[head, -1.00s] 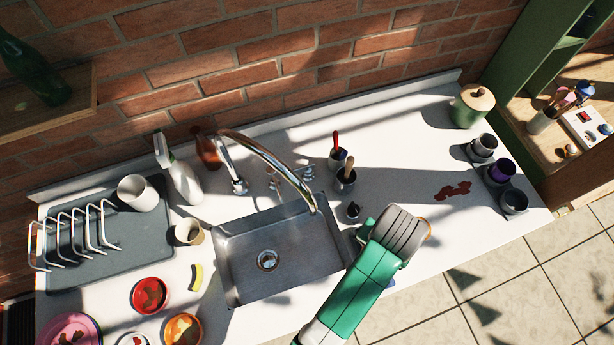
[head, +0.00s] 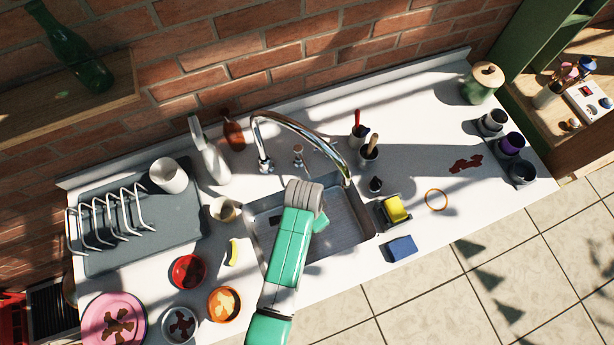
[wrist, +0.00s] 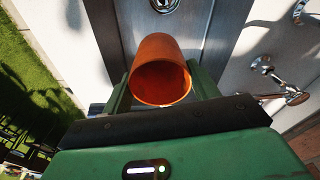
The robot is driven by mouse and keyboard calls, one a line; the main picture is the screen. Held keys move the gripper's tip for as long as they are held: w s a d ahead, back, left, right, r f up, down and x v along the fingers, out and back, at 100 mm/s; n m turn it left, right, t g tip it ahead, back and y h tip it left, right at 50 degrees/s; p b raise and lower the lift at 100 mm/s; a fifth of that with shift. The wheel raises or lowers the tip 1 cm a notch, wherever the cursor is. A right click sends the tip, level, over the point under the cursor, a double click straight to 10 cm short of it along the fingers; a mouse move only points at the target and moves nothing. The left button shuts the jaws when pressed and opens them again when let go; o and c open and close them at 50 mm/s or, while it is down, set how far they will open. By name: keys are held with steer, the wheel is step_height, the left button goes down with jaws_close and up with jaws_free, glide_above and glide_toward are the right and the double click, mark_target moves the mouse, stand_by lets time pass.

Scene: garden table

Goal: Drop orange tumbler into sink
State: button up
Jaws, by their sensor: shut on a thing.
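The orange tumbler (wrist: 159,52) is held between the green fingers of my gripper (wrist: 160,84) in the wrist view, its open mouth turned toward the camera. Beyond it lies the grey metal sink basin (wrist: 212,22) with the round drain (wrist: 165,4). In the head view my green arm reaches over the sink (head: 348,232) and covers part of it. The tumbler and my fingers are hidden there beneath the arm.
A curved chrome faucet (head: 300,127) arches over the sink's back right. A utensil cup (head: 368,157), scrubber holder (head: 393,210) and blue sponge (head: 401,248) stand to the right. A beige cup (head: 224,209), bowls (head: 188,271) and dish rack (head: 112,215) are left.

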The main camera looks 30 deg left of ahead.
step_height(320, 180, down, 6)
steer(key=b, duration=0.5)
steer(key=shift+r, duration=0.15)
steer(key=o, duration=1.1)
steer(key=shift+c, duration=0.2)
steer(key=r, duration=0.5)
steer(key=s+r, duration=0.1)
steer(key=r, duration=0.1)
steer(key=shift+a+r+p, duration=0.2)
steer(key=shift+r+p, duration=0.1)
steer(key=shift+r, duration=0.1)
